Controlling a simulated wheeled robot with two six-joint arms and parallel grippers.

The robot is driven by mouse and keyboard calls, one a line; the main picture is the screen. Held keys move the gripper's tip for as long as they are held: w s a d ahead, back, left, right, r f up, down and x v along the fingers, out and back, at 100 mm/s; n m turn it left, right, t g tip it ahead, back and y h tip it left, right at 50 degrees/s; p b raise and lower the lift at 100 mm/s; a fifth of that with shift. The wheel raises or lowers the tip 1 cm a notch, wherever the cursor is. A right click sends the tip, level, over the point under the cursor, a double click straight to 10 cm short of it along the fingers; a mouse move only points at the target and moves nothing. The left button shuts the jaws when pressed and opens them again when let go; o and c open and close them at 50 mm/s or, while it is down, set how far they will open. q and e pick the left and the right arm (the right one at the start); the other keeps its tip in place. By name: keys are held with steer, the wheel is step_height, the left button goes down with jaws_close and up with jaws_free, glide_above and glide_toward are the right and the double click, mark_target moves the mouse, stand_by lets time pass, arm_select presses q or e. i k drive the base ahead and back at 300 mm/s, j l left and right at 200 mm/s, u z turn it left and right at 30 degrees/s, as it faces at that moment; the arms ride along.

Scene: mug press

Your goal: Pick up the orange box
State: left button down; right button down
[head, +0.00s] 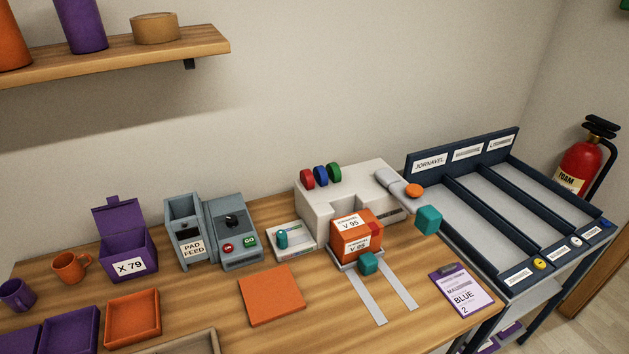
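The orange box (345,241), closed and labelled V 95 on its top and front, sits upright on a light sliding plate (345,266) in front of the white press (317,211). A dark red strip runs along its right side. Neither of my grippers shows in the head view, and nothing holds the box.
Two grey rails (367,298) run forward from the plate. A teal block (429,220) is right of the press. A clipboard (461,290), an orange pad (271,295), a purple box (124,240), a grey pad feeder (213,232) and a divided rack (500,205) are around it.

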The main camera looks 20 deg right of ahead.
mark_target(354, 235)
steer(key=l+z, duration=0.85)
steer(key=l, duration=0.15)
steer(key=l+z, duration=0.4)
steer(key=i+l, duration=0.05)
steer(key=l, duration=0.05)
